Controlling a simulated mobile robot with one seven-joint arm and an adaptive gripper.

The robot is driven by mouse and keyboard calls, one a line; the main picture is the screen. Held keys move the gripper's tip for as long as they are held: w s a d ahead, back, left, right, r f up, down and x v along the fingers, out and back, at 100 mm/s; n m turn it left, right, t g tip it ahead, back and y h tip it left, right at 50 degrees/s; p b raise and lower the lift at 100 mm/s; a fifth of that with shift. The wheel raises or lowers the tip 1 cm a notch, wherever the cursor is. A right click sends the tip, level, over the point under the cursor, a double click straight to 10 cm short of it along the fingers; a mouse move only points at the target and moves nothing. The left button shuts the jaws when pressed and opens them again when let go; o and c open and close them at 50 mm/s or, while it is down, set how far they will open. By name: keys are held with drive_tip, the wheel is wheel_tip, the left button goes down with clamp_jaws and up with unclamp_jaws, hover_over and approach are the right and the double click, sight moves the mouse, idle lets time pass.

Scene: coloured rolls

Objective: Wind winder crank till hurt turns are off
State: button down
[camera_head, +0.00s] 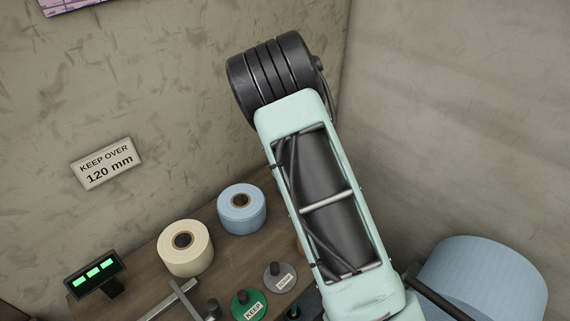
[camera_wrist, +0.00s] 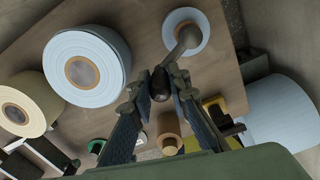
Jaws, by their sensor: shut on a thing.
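The winder crank (camera_wrist: 182,46) is a grey arm in the wrist view, running from a small pale blue roll (camera_wrist: 198,22) at the top down to a dark knob (camera_wrist: 159,84). My gripper (camera_wrist: 160,90) is shut on this knob, with a finger on either side. In the head view my arm hides the crank and gripper. A large pale blue roll (camera_wrist: 108,82) with a brown core lies left of the knob; I cannot tell which turns are hurt. A three-bar green display (camera_head: 94,272) stands at the table's left.
A cream roll (camera_head: 187,254) and a blue roll (camera_head: 243,215) sit on the wooden table (camera_head: 150,262). A green KEEP disc (camera_head: 245,298) and a grey disc (camera_head: 280,275) lie in front. A big blue roll (camera_head: 490,275) is at right. A wall sign (camera_head: 104,164) reads "KEEP OVER 120 mm".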

drive_tip(key=shift+w+a+m+p, duration=0.2)
drive_tip(key=shift+w+a+m, duration=0.25)
drive_tip(key=shift+m, duration=0.75)
drive_tip(key=shift+w+a+m+p, duration=0.15)
drive_tip(key=shift+w+a+m, duration=0.3)
drive_tip(key=shift+m, duration=0.75)
drive_tip(key=shift+w+a+m+p, duration=0.2)
drive_tip(key=shift+w+a+m, duration=0.25)
drive_tip(key=shift+m, duration=0.75)
drive_tip(key=shift+w, duration=0.1)
drive_tip(key=c, duration=1.8)
unclamp_jaws()
drive_tip(key=shift+r, duration=0.1)
wheel_tip(320, 180, up, 12)
drive_tip(key=shift+f, duration=0.1)
drive_tip(key=shift+c, duration=0.2)
